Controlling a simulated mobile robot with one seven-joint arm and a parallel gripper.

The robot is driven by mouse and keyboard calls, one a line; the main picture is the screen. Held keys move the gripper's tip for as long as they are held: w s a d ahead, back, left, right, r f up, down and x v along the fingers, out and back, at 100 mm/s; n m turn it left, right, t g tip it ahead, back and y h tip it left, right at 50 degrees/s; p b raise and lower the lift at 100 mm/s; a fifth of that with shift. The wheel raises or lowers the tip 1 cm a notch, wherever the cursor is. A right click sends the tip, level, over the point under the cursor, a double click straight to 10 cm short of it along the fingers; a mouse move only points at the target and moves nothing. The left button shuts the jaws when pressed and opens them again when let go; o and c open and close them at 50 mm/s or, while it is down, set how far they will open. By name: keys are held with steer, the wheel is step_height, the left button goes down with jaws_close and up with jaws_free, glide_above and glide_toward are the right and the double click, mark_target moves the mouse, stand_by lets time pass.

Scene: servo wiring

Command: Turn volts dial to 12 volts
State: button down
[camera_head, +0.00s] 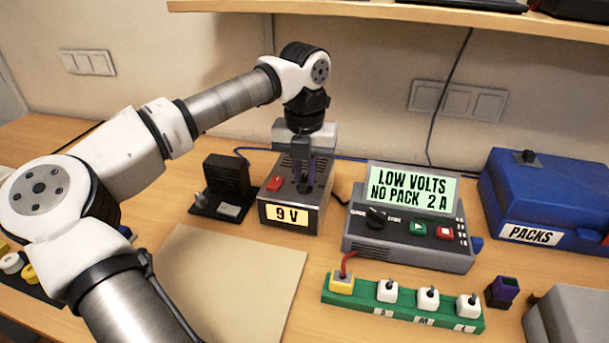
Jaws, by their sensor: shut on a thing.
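The metal power supply box (265,212) stands at the middle of the table, with "9 V" on its lit front display (287,215). The volts dial (305,188) is a dark knob on its top, mostly hidden by my fingers. My gripper (304,180) points straight down from above the box, with its fingers shut on the dial. The dial's pointer and any marks around it cannot be made out. A red switch (275,184) sits on the box top, left of the dial.
A grey tester (400,245) on the right shows "LOW VOLTS NO PACK 2 A". A green strip (400,308) with several plugs lies in front. A blue "PACKS" box (540,195) is far right. A black stand (222,190) is close left of the power supply. A bare tan mat (235,280) lies front left.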

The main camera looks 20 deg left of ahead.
mark_target(305, 178)
steer(key=shift+m+b, duration=0.3)
steer(key=shift+m, duration=2)
steer(key=c, duration=1.4)
jaws_free()
steer(key=shift+c, duration=0.2)
step_height(305, 178, up, 12)
steer(key=b, duration=0.1)
